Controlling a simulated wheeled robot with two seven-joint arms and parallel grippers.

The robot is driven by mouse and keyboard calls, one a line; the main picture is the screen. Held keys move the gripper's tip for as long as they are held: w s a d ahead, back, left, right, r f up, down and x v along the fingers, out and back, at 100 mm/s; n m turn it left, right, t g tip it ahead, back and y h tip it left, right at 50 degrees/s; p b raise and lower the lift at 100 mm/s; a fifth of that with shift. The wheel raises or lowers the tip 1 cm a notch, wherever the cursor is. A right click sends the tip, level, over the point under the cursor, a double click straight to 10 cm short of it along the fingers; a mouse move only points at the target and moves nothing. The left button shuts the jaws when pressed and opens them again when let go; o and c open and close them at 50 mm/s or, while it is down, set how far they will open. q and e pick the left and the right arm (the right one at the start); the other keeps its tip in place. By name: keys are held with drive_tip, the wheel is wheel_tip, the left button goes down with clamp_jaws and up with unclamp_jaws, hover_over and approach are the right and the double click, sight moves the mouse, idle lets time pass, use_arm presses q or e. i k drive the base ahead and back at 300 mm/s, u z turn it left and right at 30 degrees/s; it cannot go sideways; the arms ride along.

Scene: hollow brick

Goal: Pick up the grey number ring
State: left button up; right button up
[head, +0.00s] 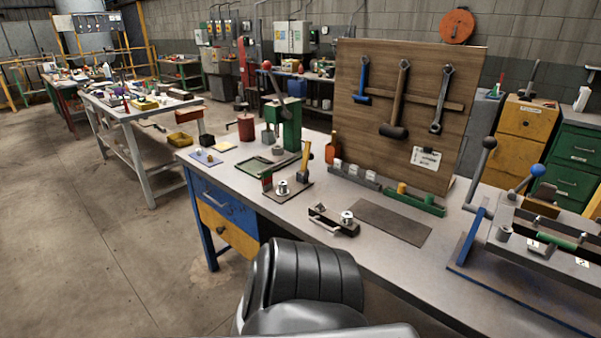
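I cannot make out for sure which thing is the grey number ring. Two small grey round metal pieces show on the workbench (265,165) in the head view. One grey metal piece (282,187) sits on a dark plate near the bench's middle. Another grey metal piece (346,217) sits on a dark fixture with a handle, nearer the front edge. Both are too small to read any numbers on. Neither of my grippers is in view.
A green press (285,128) stands at the back left of the bench. A dark mat (392,222) lies right of the front fixture. A lever machine (530,235) fills the right. A black ribbed form covers the bottom middle.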

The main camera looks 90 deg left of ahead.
sight(283, 185)
drive_tip(key=u, duration=2.05)
drive_tip(key=i, duration=0.5)
